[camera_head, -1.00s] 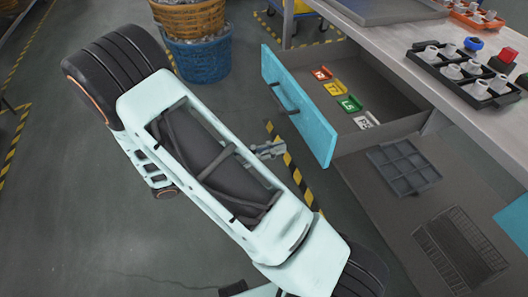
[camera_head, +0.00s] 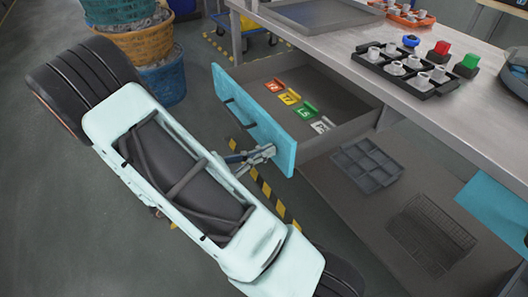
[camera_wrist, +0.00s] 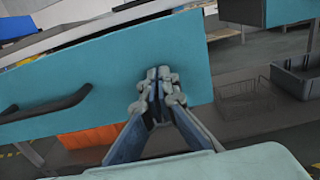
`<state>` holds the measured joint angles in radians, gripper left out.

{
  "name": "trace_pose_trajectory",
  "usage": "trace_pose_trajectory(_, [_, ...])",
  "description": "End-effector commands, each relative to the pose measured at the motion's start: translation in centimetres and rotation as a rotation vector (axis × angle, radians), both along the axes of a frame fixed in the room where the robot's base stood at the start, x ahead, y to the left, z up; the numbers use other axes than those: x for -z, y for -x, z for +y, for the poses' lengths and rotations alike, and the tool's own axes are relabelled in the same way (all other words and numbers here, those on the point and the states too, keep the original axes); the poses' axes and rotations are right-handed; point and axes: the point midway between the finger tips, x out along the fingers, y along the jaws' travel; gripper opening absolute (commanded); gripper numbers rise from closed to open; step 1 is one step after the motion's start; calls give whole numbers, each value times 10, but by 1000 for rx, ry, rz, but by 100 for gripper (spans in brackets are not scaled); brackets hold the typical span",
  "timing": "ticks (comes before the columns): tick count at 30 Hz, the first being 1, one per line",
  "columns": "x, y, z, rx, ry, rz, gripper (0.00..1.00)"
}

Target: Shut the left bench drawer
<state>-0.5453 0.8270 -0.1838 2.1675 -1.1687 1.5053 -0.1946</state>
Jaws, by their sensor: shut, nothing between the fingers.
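The left bench drawer (camera_head: 283,150) is pulled out from under the bench, with a blue front and a dark bar handle. Its grey inside holds several coloured numbered tags. In the wrist view, the blue front (camera_wrist: 110,70) fills much of the picture, with the handle (camera_wrist: 45,107) at the left. My gripper (camera_head: 270,150) is shut and empty, with its tips at the outer face of the front, toward its right end and away from the handle. The gripper (camera_wrist: 158,75) also shows against the front in the wrist view; I cannot tell if it touches.
The bench top (camera_head: 330,45) carries a black tray of white parts (camera_head: 405,70), with red and green buttons beside it. A grey divided tray (camera_head: 367,163) and a wire basket (camera_head: 430,235) lie on the shelf below. Stacked baskets (camera_head: 150,50) stand on the floor behind.

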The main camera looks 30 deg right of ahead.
Motion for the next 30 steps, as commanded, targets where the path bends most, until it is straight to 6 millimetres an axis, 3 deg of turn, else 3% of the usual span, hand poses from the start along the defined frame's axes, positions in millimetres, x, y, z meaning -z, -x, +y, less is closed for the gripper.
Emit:
trace_pose_trajectory(5, [-1, 0, -15, 4, 2, 1, 0])
trace_pose_trajectory(11, [-2, 0, -54, 6, 3, 3, 0])
trace_pose_trajectory(30, [0, -6, -231, 6, 2, 1, 0])
